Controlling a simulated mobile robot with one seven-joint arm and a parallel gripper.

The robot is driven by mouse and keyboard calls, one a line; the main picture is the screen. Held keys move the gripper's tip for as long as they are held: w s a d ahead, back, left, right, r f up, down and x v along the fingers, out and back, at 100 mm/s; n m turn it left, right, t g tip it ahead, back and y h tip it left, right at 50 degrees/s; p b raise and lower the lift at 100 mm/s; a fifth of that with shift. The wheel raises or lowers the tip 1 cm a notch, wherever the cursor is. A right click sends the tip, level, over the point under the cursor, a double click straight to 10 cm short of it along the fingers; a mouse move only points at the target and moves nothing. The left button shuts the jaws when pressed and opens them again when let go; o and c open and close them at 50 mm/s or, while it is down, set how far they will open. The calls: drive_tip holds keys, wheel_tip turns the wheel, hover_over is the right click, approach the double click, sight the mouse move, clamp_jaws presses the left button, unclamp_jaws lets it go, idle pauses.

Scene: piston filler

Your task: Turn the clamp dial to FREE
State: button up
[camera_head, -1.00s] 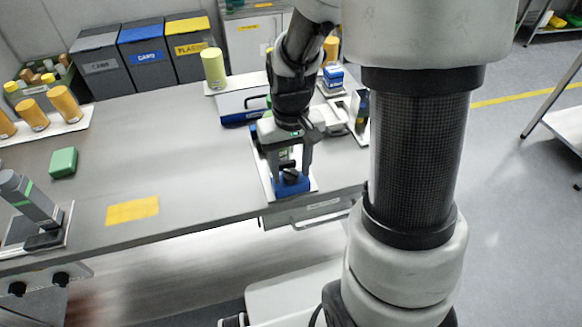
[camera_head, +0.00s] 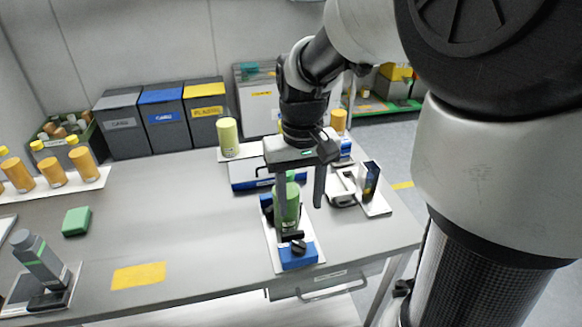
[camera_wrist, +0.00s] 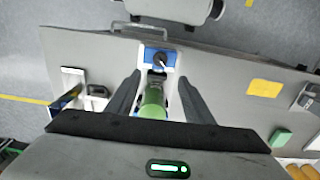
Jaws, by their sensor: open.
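The clamp dial (camera_head: 298,247) is a black knob on the blue block at the front of a fixture on a white base plate (camera_head: 272,240). In the wrist view the dial (camera_wrist: 159,59) shows beyond my fingertips, with a light pointer mark; its lettering is too small to read. A green bottle (camera_head: 286,205) stands upright in the fixture behind the dial. It also shows in the wrist view (camera_wrist: 152,103), between my fingers. My gripper (camera_head: 300,206) is open above the fixture, its fingers either side of the bottle, apart from the dial.
A yellow patch (camera_head: 138,275) and a green box (camera_head: 76,221) lie on the table left of the fixture. A white-and-blue unit (camera_head: 255,172) is behind, and a small stand (camera_head: 370,185) is at right.

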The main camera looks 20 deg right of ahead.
drive_tip(key=shift+r, duration=1.9)
drive_tip(key=shift+r, duration=0.1)
drive_tip(key=s+r+t+p, duration=0.5)
drive_tip(key=s+r+p, duration=0.4)
drive_tip(key=r, duration=0.5)
drive_tip(key=shift+s+a+r+t, duration=0.15)
drive_tip(key=shift+s+r+t, duration=0.15)
drive_tip(key=shift+s, duration=0.9)
